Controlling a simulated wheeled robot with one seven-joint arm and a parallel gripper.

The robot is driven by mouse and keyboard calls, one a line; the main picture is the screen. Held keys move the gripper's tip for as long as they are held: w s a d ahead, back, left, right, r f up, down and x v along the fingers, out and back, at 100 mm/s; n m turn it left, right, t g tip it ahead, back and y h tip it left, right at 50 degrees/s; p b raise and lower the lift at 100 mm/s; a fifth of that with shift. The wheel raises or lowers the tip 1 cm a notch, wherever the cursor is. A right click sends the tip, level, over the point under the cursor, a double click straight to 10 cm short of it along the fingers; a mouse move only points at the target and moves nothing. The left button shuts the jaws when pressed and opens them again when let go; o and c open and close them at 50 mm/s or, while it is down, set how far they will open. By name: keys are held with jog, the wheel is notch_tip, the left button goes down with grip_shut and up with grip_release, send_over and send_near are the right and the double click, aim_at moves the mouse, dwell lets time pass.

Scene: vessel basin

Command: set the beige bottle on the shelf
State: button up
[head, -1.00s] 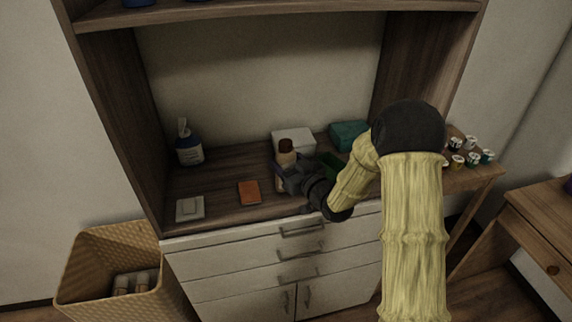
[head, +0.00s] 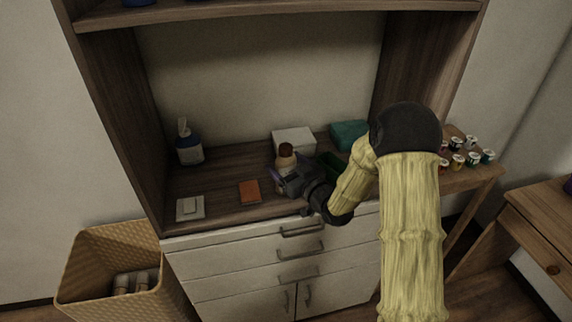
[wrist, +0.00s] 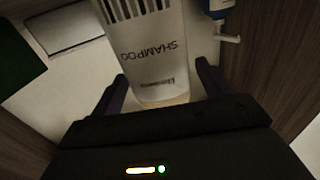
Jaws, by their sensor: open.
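The beige bottle (head: 284,161), with a brown cap, is on the wooden counter of the cabinet, in front of a white box. My gripper (head: 281,178) is low beside it, and its body hides part of the bottle. In the wrist view the bottle (wrist: 163,62), lettered SHAMPOO, lies between the two spread fingers of my gripper (wrist: 158,90). Gaps show between the bottle and both fingers, so the jaws are open around it. The shelf (head: 290,10) is the wooden board above the counter.
On the counter are a blue-and-white pump bottle (head: 188,146), an orange notebook (head: 249,192), a pale square item (head: 190,208), the white box (head: 294,140) and a teal box (head: 349,134). Blue items (head: 138,2) stand on the shelf's left. Several small jars (head: 457,160) are at right.

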jog(key=b+v, duration=0.2)
jog(key=v, duration=0.9)
jog(key=shift+s+d, duration=0.2)
jog(key=shift+s, duration=0.15)
jog(key=shift+w, duration=0.1)
jog(key=s+d+f+m+g+h, duration=0.4)
jog(key=s+d+g+h, duration=0.1)
jog(key=d+h, duration=0.45)
jog(key=s+m+g+h, duration=0.2)
jog(key=s+g, duration=0.4)
jog(key=s, duration=0.7)
jog(key=shift+s+d+r+m, duration=0.3)
jog(key=shift+d+m, duration=0.2)
jog(key=shift+m, duration=0.3)
